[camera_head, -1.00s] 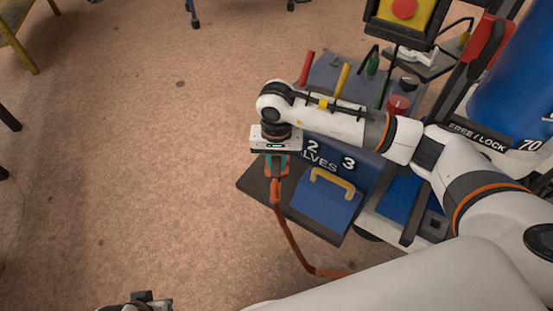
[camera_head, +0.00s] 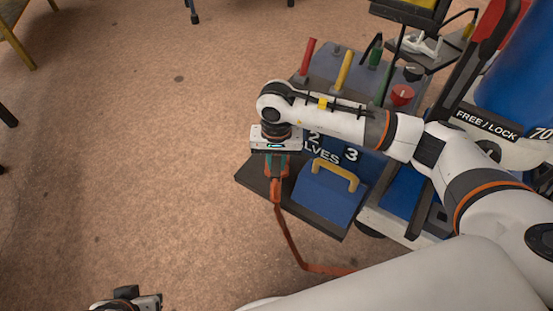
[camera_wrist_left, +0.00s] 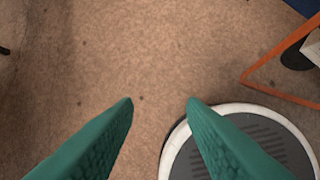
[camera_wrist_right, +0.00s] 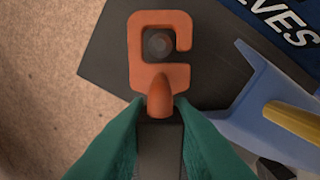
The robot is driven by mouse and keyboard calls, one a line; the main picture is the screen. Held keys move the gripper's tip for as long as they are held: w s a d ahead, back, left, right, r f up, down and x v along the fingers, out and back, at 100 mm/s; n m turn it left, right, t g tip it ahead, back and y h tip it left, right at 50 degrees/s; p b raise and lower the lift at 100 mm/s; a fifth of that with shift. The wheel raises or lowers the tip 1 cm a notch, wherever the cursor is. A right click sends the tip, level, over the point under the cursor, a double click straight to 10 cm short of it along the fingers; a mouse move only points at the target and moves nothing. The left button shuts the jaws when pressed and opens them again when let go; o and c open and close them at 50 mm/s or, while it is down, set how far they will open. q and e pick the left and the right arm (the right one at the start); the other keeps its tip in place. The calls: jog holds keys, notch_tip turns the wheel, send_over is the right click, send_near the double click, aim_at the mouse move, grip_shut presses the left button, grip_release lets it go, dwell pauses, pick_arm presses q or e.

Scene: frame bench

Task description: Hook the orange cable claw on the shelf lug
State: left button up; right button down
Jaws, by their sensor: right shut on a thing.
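The orange cable claw (camera_wrist_right: 178,80) is a C-shaped hook at the fingertips of my right gripper (camera_wrist_right: 160,112), which is shut on its stem. In the right wrist view, a round grey lug (camera_wrist_right: 158,42) on the dark shelf (camera_wrist_right: 112,55) shows inside the claw's opening. I cannot tell whether the claw is seated on it or above it. In the head view my right gripper (camera_head: 276,165) is over the shelf's left end, with the orange cable (camera_head: 290,240) hanging below. My left gripper (camera_wrist_left: 160,102) is open and empty above the floor.
A blue box with a yellow handle (camera_head: 336,175) stands right of the claw. Behind are red (camera_head: 308,60) and yellow (camera_head: 343,70) levers and a red knob (camera_head: 402,95). A round grey, white-rimmed base (camera_wrist_left: 175,150) is below the left gripper. Floor to the left is free.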

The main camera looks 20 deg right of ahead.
jog(key=shift+f+b, duration=0.5)
jog(key=shift+f, duration=0.05)
pick_arm(q)
jog(key=w+d+r+t+h, duration=0.1)
jog(key=w+d+r+t, duration=0.1)
jog(key=w+t, duration=0.2)
jog(key=shift+w+d+r+t+b, duration=0.3)
jog(key=shift+w+r+b, duration=0.1)
jog(key=shift+w, duration=1.25)
pick_arm(e)
jog(key=shift+f, duration=0.4)
jog(key=c, duration=1.2)
grip_release()
